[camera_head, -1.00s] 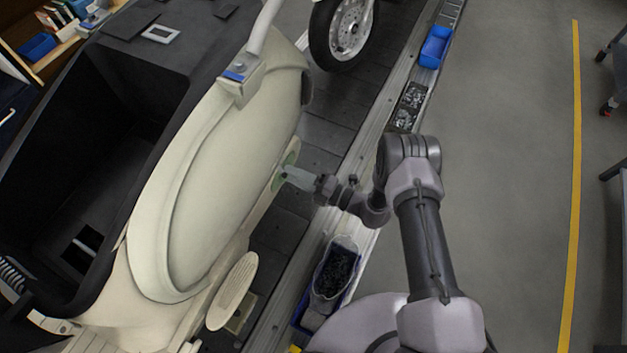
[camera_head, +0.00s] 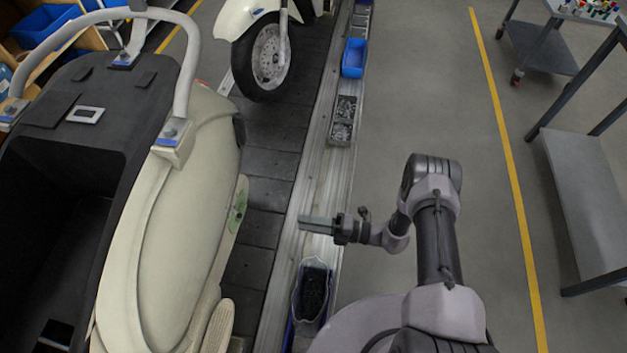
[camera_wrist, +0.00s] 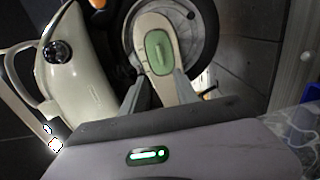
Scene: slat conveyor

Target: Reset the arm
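My gripper (camera_head: 303,222) is at the end of my arm, over the pale rail of the conveyor. It points left toward the cream scooter body (camera_head: 185,205), with a clear gap between them. A green patch (camera_head: 237,213) shows on the scooter's near side. In the wrist view, the two grey fingers of my gripper (camera_wrist: 160,84) stand apart, with no object held between them. Beyond them is a cream scooter part with a green oval (camera_wrist: 159,52). The head view shows the fingers from the side only.
A bin of dark parts (camera_head: 312,290) sits on the rail just below my gripper. Another scooter's wheel (camera_head: 268,58) is behind. Open floor with a yellow line (camera_head: 510,160) and a metal shelf (camera_head: 590,200) lie right.

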